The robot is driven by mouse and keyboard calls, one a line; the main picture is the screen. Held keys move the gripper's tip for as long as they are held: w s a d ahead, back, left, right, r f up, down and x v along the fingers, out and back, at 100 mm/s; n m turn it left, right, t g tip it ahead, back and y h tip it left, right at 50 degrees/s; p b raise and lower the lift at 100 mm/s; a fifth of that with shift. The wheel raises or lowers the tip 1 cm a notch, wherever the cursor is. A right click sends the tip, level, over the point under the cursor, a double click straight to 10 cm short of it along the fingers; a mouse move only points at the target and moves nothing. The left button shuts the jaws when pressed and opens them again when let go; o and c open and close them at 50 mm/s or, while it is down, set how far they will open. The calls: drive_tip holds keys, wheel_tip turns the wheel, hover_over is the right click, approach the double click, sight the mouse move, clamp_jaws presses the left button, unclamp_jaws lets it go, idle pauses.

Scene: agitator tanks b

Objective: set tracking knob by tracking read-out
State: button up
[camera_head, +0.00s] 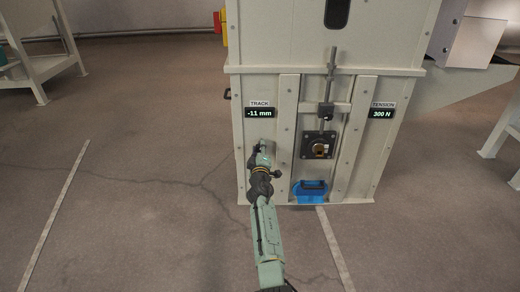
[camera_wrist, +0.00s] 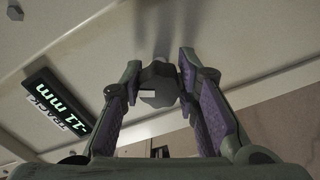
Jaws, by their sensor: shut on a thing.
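The tracking read-out (camera_head: 260,113) is a small black display under a TRACK label on the pale cabinet front. It reads -11 mm, and it also shows tilted at the left of the wrist view (camera_wrist: 58,100). The tracking knob (camera_wrist: 158,86), dark and faceted with a small pale mark, sits between my fingers in the wrist view. My gripper (camera_wrist: 160,70) is shut on it, one finger on each side. In the head view my gripper (camera_head: 263,147) is at the cabinet front below the read-out and hides the knob.
A TENSION display (camera_head: 381,113) reading 300 N is at the cabinet's right. Between the displays are a vertical rod and a square plate with a brass fitting (camera_head: 319,148). A blue item (camera_head: 310,190) is low on the front. Floor to the left is clear.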

drive_tip(key=n, duration=0.6)
drive_tip(key=shift+r, duration=0.2)
drive_tip(key=n+p, duration=0.1)
drive_tip(key=n, duration=0.5)
drive_tip(key=shift+n, duration=0.4)
drive_tip(key=n+p, duration=0.1)
drive_tip(key=n, duration=0.4)
drive_tip(key=shift+r, duration=0.1)
drive_tip(key=n+p, duration=0.2)
drive_tip(key=n, duration=0.4)
drive_tip(key=shift+a+n, duration=0.1)
drive_tip(key=shift+n, duration=0.3)
drive_tip(key=o, duration=1.2)
drive_tip(key=shift+r, duration=4.85)
